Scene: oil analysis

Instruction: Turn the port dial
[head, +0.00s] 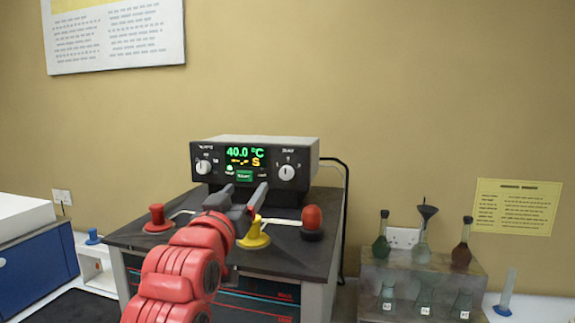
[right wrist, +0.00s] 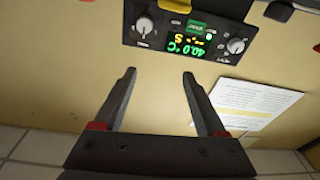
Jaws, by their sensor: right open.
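The grey instrument box (head: 255,142) has a black front panel with a lit green and yellow display reading 40.0 °C. A white dial (head: 286,172) with small numbers around it is on the panel's right; another white dial (head: 203,167) is on the left. The labels are too small to read surely. My right gripper (head: 244,193) is open and empty, in front of and below the panel, touching neither dial. The right wrist view shows the panel upside down beyond the open fingers (right wrist: 160,73), with the numbered dial (right wrist: 144,26) at upper left. My left gripper is not in view.
Red (head: 158,218), yellow (head: 253,234) and dark-red-topped (head: 311,222) fixtures stand on the dark bench top (head: 290,250) around my right arm. A rack (head: 380,272) with flasks is at right. A blue cabinet (head: 38,270) is at left.

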